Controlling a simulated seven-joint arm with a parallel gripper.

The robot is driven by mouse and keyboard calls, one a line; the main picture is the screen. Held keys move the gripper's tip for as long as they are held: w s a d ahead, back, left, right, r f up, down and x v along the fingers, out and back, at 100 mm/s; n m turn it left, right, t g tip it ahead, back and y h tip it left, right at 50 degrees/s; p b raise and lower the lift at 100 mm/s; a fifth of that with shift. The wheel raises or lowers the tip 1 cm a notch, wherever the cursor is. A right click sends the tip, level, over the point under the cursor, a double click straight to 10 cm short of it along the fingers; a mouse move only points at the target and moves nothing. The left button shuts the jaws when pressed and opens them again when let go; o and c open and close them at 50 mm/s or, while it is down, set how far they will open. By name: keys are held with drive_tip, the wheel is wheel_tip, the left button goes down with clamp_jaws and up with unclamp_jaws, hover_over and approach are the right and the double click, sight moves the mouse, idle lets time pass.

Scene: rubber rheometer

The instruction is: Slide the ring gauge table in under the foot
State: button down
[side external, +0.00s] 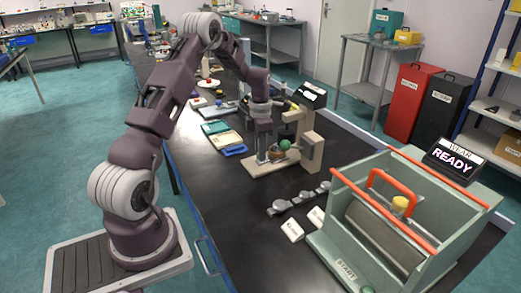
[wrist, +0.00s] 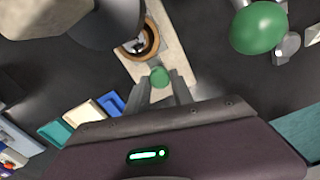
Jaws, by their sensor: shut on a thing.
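The ring gauge table shows in the wrist view as a tan ring (wrist: 152,38) with a dark and pale centre and a small green knob (wrist: 159,77) on its near side. My gripper (wrist: 160,80) is shut on that green knob, one finger on each side. In the side view my gripper (side external: 263,157) points down at the beige base, beside the tan ring (side external: 277,154). The dark foot (wrist: 108,22) overlaps the ring's far left edge in the wrist view. I cannot tell how far the ring is under it.
A beige gauge stand (side external: 312,150) rises right of the ring, with a larger green ball (side external: 285,144), also in the wrist view (wrist: 258,28). A small display (side external: 312,95) stands behind. Blue and green trays (side external: 234,150) lie left. A grey-green machine (side external: 370,225) stands front right.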

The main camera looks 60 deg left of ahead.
sight(271, 151)
idle(0.8)
drive_tip(key=shift+w, duration=2)
drive_tip(key=shift+r, duration=0.1)
drive_tip(key=c, duration=1.1)
unclamp_jaws()
